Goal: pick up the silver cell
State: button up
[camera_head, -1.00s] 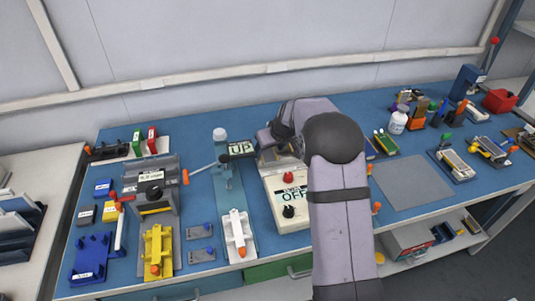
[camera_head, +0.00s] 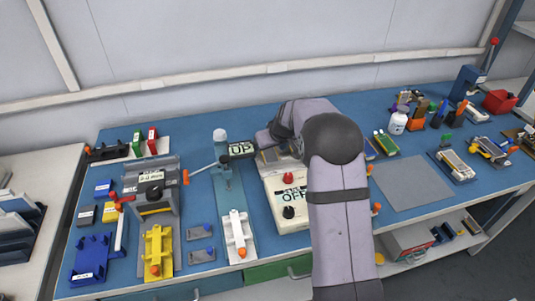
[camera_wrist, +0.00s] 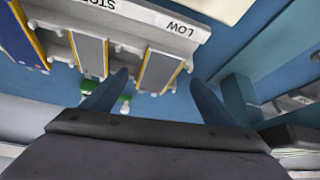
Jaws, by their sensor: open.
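In the wrist view, grey, silver-looking flat cells with yellow edges stand in a white rack; one cell (camera_wrist: 90,55) is left of my fingers and another cell (camera_wrist: 160,70) shows between them. I cannot tell which of these is the silver cell. My gripper (camera_wrist: 159,80) is open, its two dark blue fingers apart with nothing held. Whether the fingers are level with the cell between them is unclear. In the head view my wrist is at the back of the bench beside the "UP" sign, and my arm hides most of the gripper and rack.
The white rack (camera_wrist: 185,32) has upside-down lettering, including "LOW". A blue post (camera_wrist: 238,98) stands close to the right finger. In the head view, a box marked "OFF" (camera_head: 290,222) sits just in front of my wrist. A grey mat (camera_head: 412,183) at right is clear.

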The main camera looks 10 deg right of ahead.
jog(key=shift+r, duration=0.1)
jog(key=shift+b+v, duration=0.7)
jog(key=shift+v, duration=2.85)
jog(key=shift+s, duration=0.1)
jog(key=c, duration=0.4)
jog(key=p, duration=0.2)
jog(key=r+p, duration=0.1)
jog(key=p, duration=0.1)
jog(key=shift+w+a+m, duration=0.1)
jog(key=shift+w+m, duration=0.1)
jog(key=shift+m, duration=0.1)
jog(key=m+g+h+p, duration=0.1)
jog(key=p, duration=0.4)
jog(key=shift+w+r, duration=0.15)
jog(key=shift+m, duration=0.3)
